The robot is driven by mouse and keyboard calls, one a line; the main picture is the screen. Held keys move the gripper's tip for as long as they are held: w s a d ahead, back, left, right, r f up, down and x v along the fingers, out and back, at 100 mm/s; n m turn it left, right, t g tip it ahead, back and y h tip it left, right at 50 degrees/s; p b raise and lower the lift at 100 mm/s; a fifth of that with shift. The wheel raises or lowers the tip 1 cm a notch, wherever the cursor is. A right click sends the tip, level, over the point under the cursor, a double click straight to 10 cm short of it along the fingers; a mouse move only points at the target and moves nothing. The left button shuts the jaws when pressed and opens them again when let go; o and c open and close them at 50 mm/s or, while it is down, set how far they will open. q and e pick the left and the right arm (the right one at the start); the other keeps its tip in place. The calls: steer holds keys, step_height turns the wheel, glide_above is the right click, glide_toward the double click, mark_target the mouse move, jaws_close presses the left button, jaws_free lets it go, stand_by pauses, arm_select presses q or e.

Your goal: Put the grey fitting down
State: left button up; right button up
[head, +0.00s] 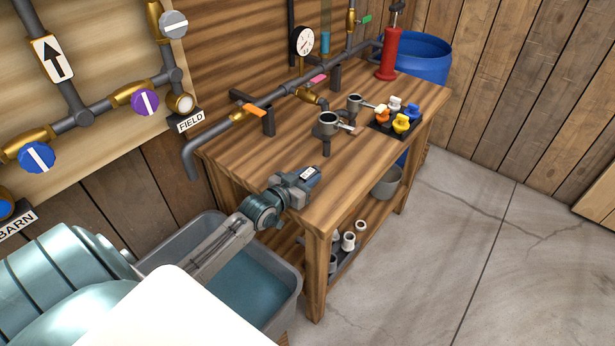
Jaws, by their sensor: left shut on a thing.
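My left gripper (307,183) reaches in from the left, over the near left part of the wooden bench (375,158). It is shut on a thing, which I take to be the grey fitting. The gripper's own body hides the held piece, so I cannot make out its shape or whether it touches the bench top. My right gripper is not in view.
Two grey cup-like holders (328,123) stand on the bench, left of a dark tray of coloured caps (401,124). A pipe with a gauge (303,41) and a red pump (389,56) line the back. Pale fittings (348,241) sit on the lower shelf. A water tub (296,283) stands in front.

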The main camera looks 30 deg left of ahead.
arm_select(q)
steer(key=shift+f, duration=0.1)
steer(key=o, duration=1)
steer(key=shift+c, duration=0.2)
